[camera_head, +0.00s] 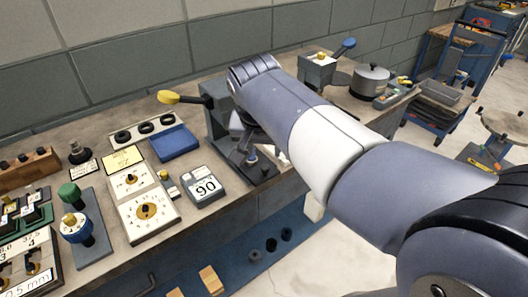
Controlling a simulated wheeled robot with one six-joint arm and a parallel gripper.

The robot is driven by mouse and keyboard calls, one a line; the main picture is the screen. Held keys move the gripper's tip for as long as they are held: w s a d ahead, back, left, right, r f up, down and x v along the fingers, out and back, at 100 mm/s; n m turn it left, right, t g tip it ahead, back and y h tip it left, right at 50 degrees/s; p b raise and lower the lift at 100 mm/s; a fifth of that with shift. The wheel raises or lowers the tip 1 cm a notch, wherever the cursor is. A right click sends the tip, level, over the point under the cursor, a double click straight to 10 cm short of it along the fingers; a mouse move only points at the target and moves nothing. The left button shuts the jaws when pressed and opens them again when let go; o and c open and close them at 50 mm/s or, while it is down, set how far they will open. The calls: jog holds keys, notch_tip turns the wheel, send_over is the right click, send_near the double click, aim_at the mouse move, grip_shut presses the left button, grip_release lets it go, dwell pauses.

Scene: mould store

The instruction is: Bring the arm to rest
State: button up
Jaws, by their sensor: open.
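My arm (325,145) reaches from the lower right corner over the workbench (115,215) to a bend near the back wall. The part of the arm beyond the bend is mostly hidden behind the nearer links. Nothing is seen held.
Near the arm's bend stands a grey press-like device with a yellow-knobbed lever (169,97). A blue tray (174,142), a box marked 90 (202,186) and dial plates lie left of it. A lidded pot (370,82) stands right. Floor (345,255) shows below the arm.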

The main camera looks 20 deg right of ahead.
aim_at(266, 169)
jog(key=shift+s+r, duration=0.1)
jog(key=shift+r, duration=0.1)
jog(key=b+x, duration=0.1)
jog(key=x, duration=1)
jog(key=shift+w+a+r, duration=0.1)
jog(key=shift+w+a, duration=0.05)
jog(key=shift+w, duration=0.3)
jog(key=shift+w+a, duration=0.2)
jog(key=shift+w, duration=0.3)
jog(key=shift+w+a, duration=0.2)
jog(key=shift+w, duration=0.4)
jog(key=shift+s, duration=0.1)
